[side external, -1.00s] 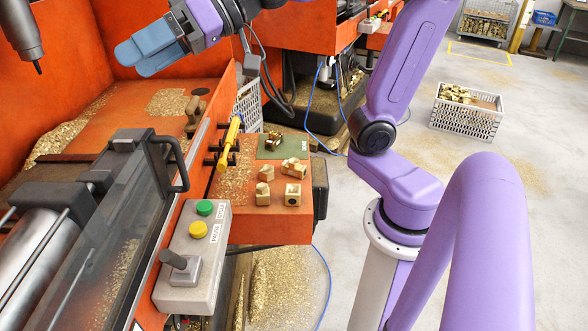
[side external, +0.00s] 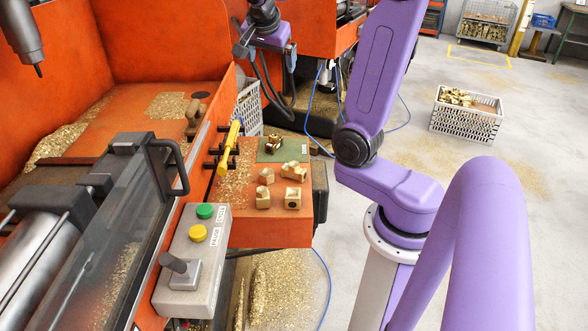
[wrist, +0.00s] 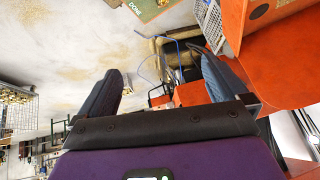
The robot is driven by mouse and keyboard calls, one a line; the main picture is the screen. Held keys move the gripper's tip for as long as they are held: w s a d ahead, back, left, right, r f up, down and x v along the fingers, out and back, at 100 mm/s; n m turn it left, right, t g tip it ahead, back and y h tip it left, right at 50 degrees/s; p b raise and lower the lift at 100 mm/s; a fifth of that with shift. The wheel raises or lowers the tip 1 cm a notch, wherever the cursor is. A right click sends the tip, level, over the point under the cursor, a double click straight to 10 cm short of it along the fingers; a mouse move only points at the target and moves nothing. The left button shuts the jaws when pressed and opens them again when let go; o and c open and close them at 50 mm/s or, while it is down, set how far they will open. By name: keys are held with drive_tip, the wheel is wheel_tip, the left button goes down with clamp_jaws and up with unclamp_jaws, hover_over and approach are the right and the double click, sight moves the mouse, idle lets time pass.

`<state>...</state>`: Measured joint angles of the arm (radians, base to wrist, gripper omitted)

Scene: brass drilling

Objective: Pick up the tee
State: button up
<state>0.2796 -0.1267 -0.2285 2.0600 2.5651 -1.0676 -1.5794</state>
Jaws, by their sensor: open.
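Several brass fittings lie on the orange ledge in the side external view. The one at the back right (side external: 293,171) looks most like a tee, with a branch sticking up, but I cannot be sure. A smaller fitting (side external: 266,176) lies left of it, and two blocky ones (side external: 263,198) (side external: 292,197) lie in front. A darker fitting sits on the green mat (side external: 298,154). My gripper (wrist: 162,88) is open in the wrist view, with nothing between its fingers. In the side view my purple wrist is behind the ledge, near the top edge.
The control box (side external: 195,250) with green and yellow buttons is in front. A guard with a black handle (side external: 178,168) is at left. A white crate of brass parts (side external: 466,120) stands on the floor at right.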

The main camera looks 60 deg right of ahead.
drive_tip(key=s+a+f+g+y, duration=0.1)
drive_tip(key=s+f+g+y, duration=0.1)
drive_tip(key=s, duration=0.2)
approach(292, 166)
drive_tip(key=shift+m, duration=0.4)
drive_tip(key=shift+s+x, duration=0.1)
drive_tip(key=shift+x, duration=1.45)
drive_tip(key=shift+s+x, duration=0.15)
drive_tip(key=shift+x, duration=4.15)
drive_tip(key=shift+w, duration=0.15)
drive_tip(key=c, duration=1.5)
drive_tip(key=shift+o, duration=0.2)
drive_tip(key=shift+r, duration=0.15)
